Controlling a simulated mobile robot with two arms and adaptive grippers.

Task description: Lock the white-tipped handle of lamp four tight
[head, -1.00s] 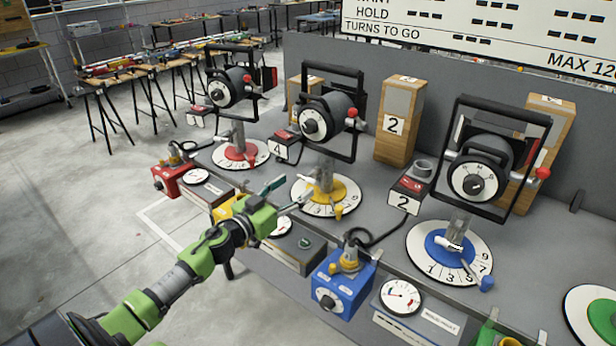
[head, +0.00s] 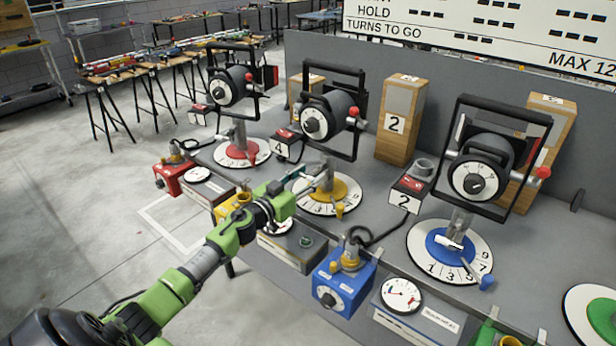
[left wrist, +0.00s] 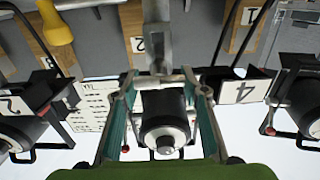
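The lamp on the yellow base, which I take as lamp four, has a black housing (head: 323,115) and a grey post (head: 327,173) over a yellow disc (head: 340,190) with a numbered white dial. A box with a 4 label (head: 280,147) stands at its left. My left gripper (head: 307,180) is at the post, above the dial. In the left wrist view, its teal fingers (left wrist: 161,82) are apart, with the post (left wrist: 158,45) and a crossbar between or just beyond the tips; contact is unclear. My right gripper is not in view.
The red-base lamp (head: 232,85) stands left and the blue-base lamp (head: 478,180) right. A blue box (head: 343,285) and a gauge (head: 400,295) line the bench's front edge. A wooden block marked 2 (head: 399,122) stands behind.

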